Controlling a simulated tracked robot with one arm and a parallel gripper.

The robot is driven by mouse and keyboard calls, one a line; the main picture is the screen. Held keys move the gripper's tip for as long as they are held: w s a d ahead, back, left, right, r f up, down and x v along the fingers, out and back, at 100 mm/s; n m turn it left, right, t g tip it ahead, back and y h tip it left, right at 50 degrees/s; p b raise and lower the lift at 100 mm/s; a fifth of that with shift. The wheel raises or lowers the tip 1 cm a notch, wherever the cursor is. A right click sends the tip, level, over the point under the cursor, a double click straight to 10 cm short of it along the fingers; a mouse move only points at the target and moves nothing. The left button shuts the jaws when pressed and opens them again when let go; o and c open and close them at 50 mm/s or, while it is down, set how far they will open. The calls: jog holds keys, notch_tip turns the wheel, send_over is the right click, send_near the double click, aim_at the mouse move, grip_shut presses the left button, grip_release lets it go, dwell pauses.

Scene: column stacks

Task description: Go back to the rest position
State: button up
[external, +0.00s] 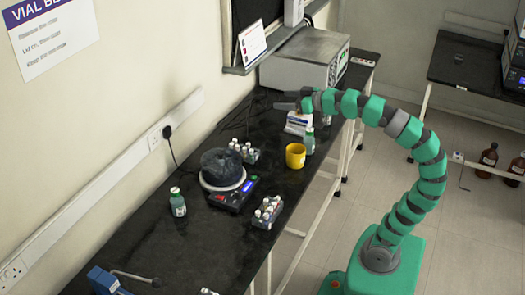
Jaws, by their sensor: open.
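My gripper (290,99) is at the end of my green and grey arm, which arches up from its base at the lower right. The gripper points left, raised over the far part of the black bench (190,255). Its fingers look apart and I see nothing between them. Below it are a white box (298,123) and a green-tinted bottle with a white label (309,142); the gripper appears apart from both.
A yellow cup (295,155), two racks of vials (267,212) (243,151), a hotplate with a dark round vessel (222,168) and another bottle (177,202) stand on the bench. A grey instrument (304,60) is at the back. Floor (390,150) is open beside the bench.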

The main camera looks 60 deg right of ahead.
notch_tip(320, 180, up, 15)
jog(key=p, duration=1.5)
